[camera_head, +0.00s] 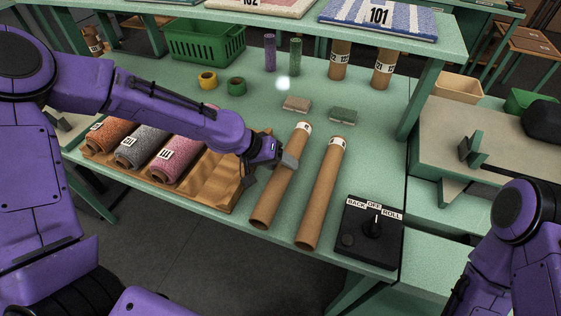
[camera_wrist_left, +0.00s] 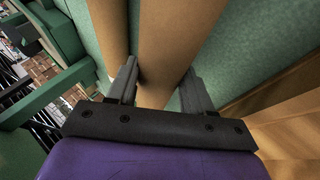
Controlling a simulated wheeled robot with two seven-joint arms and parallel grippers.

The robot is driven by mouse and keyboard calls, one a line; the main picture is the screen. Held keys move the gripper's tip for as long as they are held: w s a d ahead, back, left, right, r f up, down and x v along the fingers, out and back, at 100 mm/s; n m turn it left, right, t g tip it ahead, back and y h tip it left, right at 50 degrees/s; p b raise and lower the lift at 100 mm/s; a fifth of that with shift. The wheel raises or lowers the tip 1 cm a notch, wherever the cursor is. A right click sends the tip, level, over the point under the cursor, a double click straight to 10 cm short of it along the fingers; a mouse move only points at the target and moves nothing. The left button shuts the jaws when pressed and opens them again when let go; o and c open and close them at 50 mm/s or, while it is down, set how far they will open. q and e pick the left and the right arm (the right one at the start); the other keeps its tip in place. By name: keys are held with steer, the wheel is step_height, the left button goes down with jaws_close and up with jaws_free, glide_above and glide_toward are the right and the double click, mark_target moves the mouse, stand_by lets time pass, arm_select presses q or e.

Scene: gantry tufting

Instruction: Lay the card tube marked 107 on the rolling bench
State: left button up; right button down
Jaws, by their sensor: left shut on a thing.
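Two brown card tubes lie side by side on the green bench (camera_head: 368,157), the left tube (camera_head: 282,180) and the right tube (camera_head: 320,196). Each has a white label at its far end, but I cannot read either number, so I cannot tell which is 107. My left gripper (camera_head: 277,162) is shut on the left tube, near its middle. In the left wrist view its fingers (camera_wrist_left: 160,88) stand on both sides of that tube (camera_wrist_left: 176,40), with the other tube (camera_wrist_left: 107,25) close alongside. My right gripper is out of view; only part of my right arm shows.
A wooden tray (camera_head: 214,190) with rolled carpets sits left of the tubes. A control box (camera_head: 368,235) marked BACK, OFF, ROLL is to the right. Behind are two blocks, tape rolls, a green crate (camera_head: 205,40) and standing tubes (camera_head: 340,60). An upper shelf overhangs the back.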

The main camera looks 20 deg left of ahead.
arm_select(q)
steer(key=o, duration=1.2)
steer(key=v, duration=1)
steer(key=shift+a+r, duration=0.15)
steer(key=shift+r, duration=0.1)
